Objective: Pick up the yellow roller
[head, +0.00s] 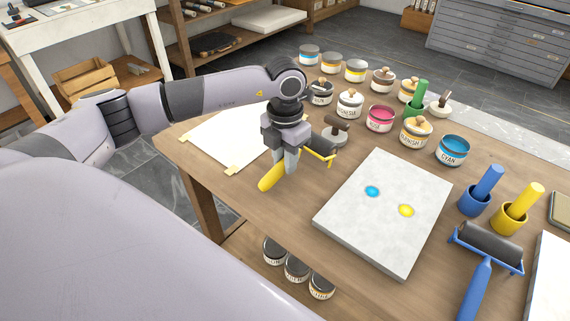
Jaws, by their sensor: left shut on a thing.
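The yellow roller (271,178) is in my left gripper (290,158), which points down over the left part of the wooden table. Its yellow handle sticks out below and to the left of the fingers, and its yellow frame (322,155) shows on their right. The fingers are shut on it and hide its middle; I cannot clearly make out its drum. Whether it touches the tabletop is hard to tell. My right gripper is not in view.
Right of the gripper lies a pale slab (385,212) with blue and yellow ink spots. A white taped sheet (235,135) lies behind. Several ink cans (379,118) stand at the back. A blue roller (480,270) lies at right, near blue (474,202) and yellow (510,220) cups.

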